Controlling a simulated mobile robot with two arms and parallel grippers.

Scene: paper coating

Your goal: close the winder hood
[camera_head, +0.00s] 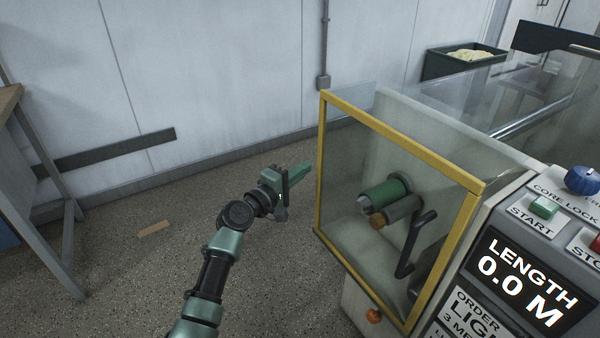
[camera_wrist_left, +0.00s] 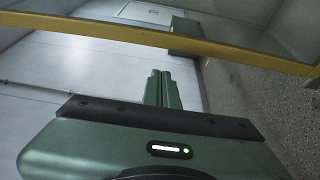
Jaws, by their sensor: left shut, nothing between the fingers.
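The winder hood (camera_head: 400,137) is a clear panel with a yellow frame on the near left end of the machine. It stands upright, and the rollers show through it. I cannot tell whether it is fully shut. My left gripper (camera_head: 306,169) is shut and empty, just left of the hood's left upright, with its fingers pointing right toward it. In the left wrist view, the yellow frame (camera_wrist_left: 150,38) crosses above the tips of my shut green fingers (camera_wrist_left: 161,75). Contact cannot be made out. My right gripper is out of view.
Behind the panel are a green roll (camera_head: 384,194) and a black crank handle (camera_head: 415,245). A control panel with a START button (camera_head: 545,207) and a LENGTH display (camera_head: 522,282) is at right. A bench (camera_head: 45,195) stands at left. The floor between is mostly clear.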

